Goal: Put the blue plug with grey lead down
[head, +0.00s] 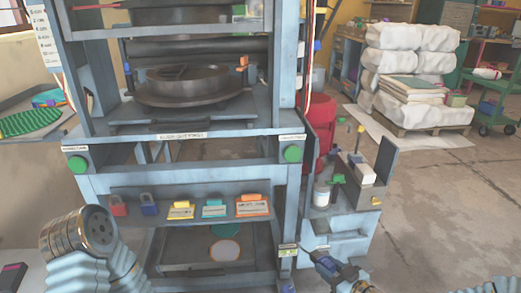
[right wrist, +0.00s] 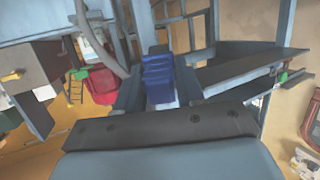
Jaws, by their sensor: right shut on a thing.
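The blue plug (right wrist: 158,80) shows in the middle of the right wrist view as a ridged blue block. A grey lead (right wrist: 112,52) curves down from the top of that view towards the plug, though its join is not clear. My right gripper (head: 328,266) is at the bottom of the head view, just right of the press's front post. It is shut on the plug, and its fingertips are small and hard to make out there. My left arm comes in at the lower left, but its gripper does not show.
The blue-grey press frame (head: 185,187) fills the middle, with tags and two padlocks on its front rail. A side bench (head: 335,222) with a bottle and an upright plate stands right of it. A red drum (head: 318,125) is behind. Open floor (head: 440,210) lies at the right.

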